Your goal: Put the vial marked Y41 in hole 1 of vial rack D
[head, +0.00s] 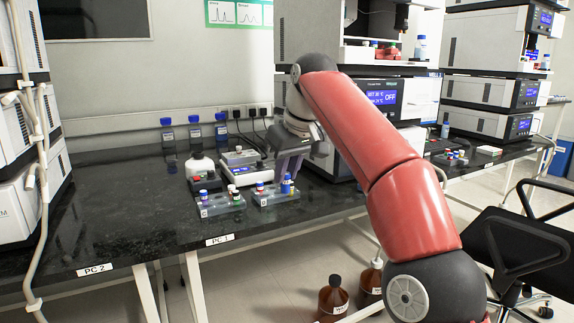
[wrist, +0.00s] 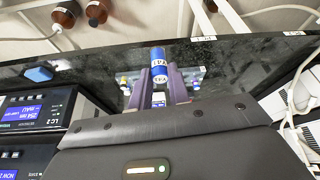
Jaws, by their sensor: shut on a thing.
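My gripper (head: 288,170) reaches down over the right of two clear vial racks at the bench's front edge. In the wrist view its two purple fingers (wrist: 159,78) are shut on a blue-capped vial (wrist: 158,53). The upside-down marking on the vial looks like Y41. In the head view the held vial (head: 286,184) is at the fingertips, over the right part of the right rack (head: 268,200). I cannot tell whether its lower end is in a hole. The left rack (head: 222,208) holds several vials.
Blue-capped bottles (head: 194,128) line the wall. An instrument (head: 385,97) stands close to the right of my gripper. The bench (head: 120,215) is clear at left.

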